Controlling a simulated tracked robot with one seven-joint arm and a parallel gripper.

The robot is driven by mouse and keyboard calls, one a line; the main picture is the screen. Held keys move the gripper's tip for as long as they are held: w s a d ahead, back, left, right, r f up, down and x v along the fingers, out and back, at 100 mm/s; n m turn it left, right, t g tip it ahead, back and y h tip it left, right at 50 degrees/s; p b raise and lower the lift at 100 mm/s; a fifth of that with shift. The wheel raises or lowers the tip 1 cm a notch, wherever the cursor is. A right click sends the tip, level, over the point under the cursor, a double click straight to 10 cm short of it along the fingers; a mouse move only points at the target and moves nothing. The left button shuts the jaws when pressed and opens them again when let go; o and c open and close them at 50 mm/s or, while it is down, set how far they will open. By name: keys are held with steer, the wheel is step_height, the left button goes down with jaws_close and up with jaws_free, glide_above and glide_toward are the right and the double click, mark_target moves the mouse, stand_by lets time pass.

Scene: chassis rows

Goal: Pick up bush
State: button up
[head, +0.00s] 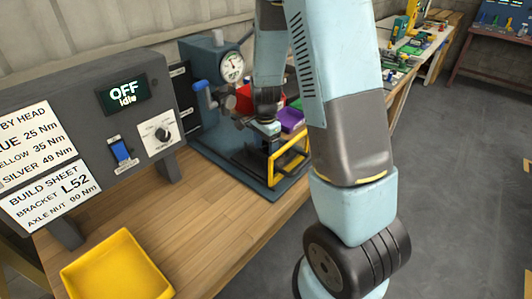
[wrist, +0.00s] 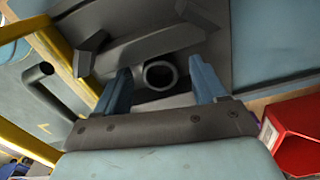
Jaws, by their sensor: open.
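A dark grey ring-shaped part, which looks like the bush (wrist: 174,74), shows end-on with its dark bore in the wrist view. It stands between the two blue fingertips of my gripper (wrist: 160,66), with a gap on each side. My gripper is open and does not hold it. In the head view my gripper (head: 266,131) is low over the bench press (head: 212,68), inside its working area. The bush cannot be made out there, and my arm hides part of the press.
A yellow guard frame (head: 290,163) stands close to my gripper on the press's front side. A red bin (wrist: 298,140) and a purple bin (head: 291,119) are beside the press. A yellow tray (head: 115,268) sits at the bench's near left. Bare wood lies between tray and press.

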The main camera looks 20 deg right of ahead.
steer(key=shift+f, duration=0.15)
steer(key=shift+c, duration=0.5)
steer(key=c, duration=1.1)
